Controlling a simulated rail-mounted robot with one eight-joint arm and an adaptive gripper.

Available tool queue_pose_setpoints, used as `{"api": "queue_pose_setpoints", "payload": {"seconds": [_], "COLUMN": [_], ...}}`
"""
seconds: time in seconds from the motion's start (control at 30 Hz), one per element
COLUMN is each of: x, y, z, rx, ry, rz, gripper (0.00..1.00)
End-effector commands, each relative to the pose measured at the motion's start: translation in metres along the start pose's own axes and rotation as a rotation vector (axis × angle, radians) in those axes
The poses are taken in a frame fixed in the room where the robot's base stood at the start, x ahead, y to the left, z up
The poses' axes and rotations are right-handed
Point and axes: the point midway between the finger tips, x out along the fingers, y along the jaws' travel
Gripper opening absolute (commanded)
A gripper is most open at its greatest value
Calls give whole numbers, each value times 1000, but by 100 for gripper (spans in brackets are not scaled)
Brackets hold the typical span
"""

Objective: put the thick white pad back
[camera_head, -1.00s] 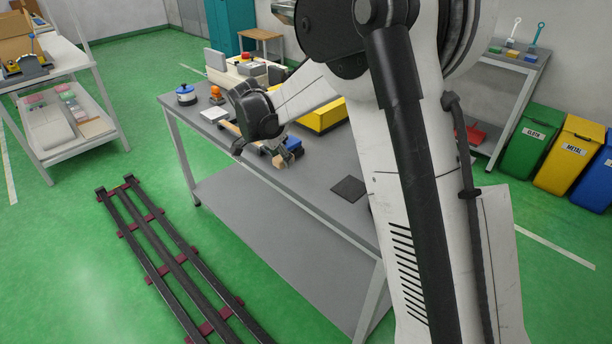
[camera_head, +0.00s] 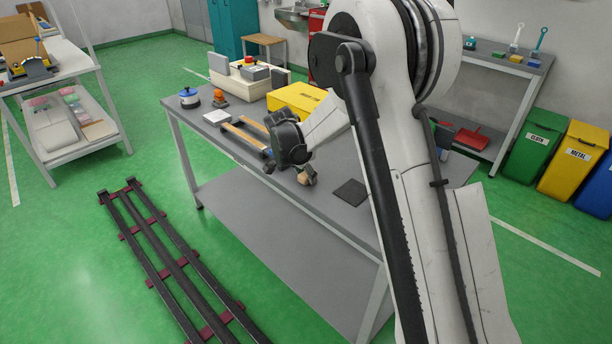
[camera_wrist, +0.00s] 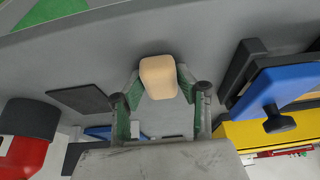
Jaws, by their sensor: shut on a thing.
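My gripper (camera_wrist: 158,85) is shut on a pale tan, rounded block (camera_wrist: 158,76), gripped from both sides between its green-lined fingers. In the head view my gripper (camera_head: 306,178) is over the front part of the grey table (camera_head: 330,225), and the tan block (camera_head: 303,179) shows small at its tips. I cannot tell whether the block touches the table. A flat white pad (camera_head: 217,117) lies at the table's far left. A dark square mat (camera_head: 351,192) lies to the right of my gripper and also shows in the wrist view (camera_wrist: 80,99).
A wooden-topped frame (camera_head: 243,133) lies left of my gripper, with a yellow box (camera_head: 295,99) behind. A blue pot (camera_head: 189,97) and an orange-topped item (camera_head: 220,97) stand at the back left. A blue-plated item (camera_wrist: 278,84) is at the wrist view's right.

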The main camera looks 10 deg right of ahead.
Motion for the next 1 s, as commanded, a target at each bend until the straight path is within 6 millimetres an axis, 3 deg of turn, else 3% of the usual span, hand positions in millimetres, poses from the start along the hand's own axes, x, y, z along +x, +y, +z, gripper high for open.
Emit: {"api": "queue_pose_setpoints", "payload": {"seconds": [0.3,0.33,0.47,0.83,1.0], "x": [4,3,2,-3,-30], "y": [0,0,0,0,0], "z": [2,1,1,-1,0], "rx": [0,0,0,0,-2], "ry": [0,0,0,0,0], "rz": [0,0,0,0,0], "gripper": [10,35,51,51,51]}}
